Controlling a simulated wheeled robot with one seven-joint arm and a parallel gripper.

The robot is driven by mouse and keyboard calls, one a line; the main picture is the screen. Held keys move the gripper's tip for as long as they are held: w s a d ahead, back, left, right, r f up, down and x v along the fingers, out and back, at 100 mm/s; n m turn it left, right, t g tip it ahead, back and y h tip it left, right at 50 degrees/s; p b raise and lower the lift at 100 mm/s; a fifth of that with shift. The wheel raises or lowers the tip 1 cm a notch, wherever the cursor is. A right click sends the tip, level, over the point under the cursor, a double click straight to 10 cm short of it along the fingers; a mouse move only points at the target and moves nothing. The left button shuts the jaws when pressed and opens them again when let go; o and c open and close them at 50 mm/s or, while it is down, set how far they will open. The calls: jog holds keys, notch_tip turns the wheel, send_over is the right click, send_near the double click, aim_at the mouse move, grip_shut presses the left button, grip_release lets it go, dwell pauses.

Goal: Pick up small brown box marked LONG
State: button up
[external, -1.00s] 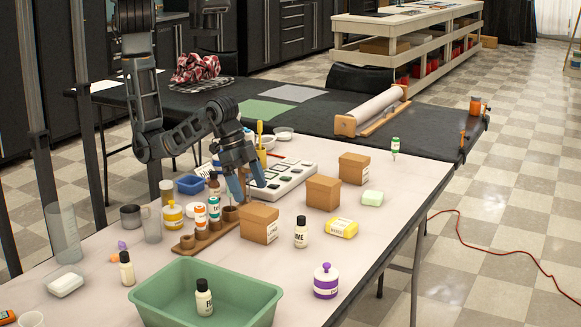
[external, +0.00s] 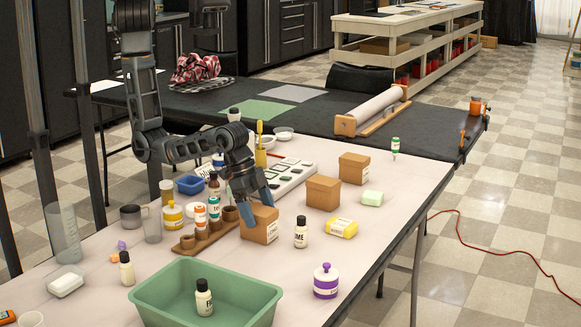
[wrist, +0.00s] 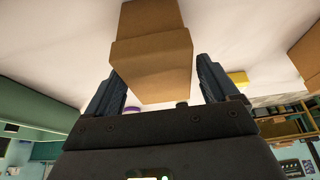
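Three small brown boxes stand on the light table in the external view: a near one (external: 262,229), a middle one (external: 323,193) and a far one (external: 354,168). The near and far boxes have white labels, but I cannot read LONG on any of them. My gripper (external: 258,205) is at the near box, pointing down, with blue-grey fingers that partly hide its top and left side. In the wrist view a brown box (wrist: 152,65) lies between my two spread fingers. My gripper looks open; I cannot tell whether either finger touches the box.
A wooden rack (external: 202,240) with small bottles stands left of the near box. A green bin (external: 262,297) is in front. A black-capped bottle (external: 301,232) and a yellow soap pack (external: 341,228) stand to the right. A white tray (external: 290,179) lies behind.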

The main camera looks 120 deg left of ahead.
jog(key=shift+r, duration=0.1)
jog(key=c, duration=1)
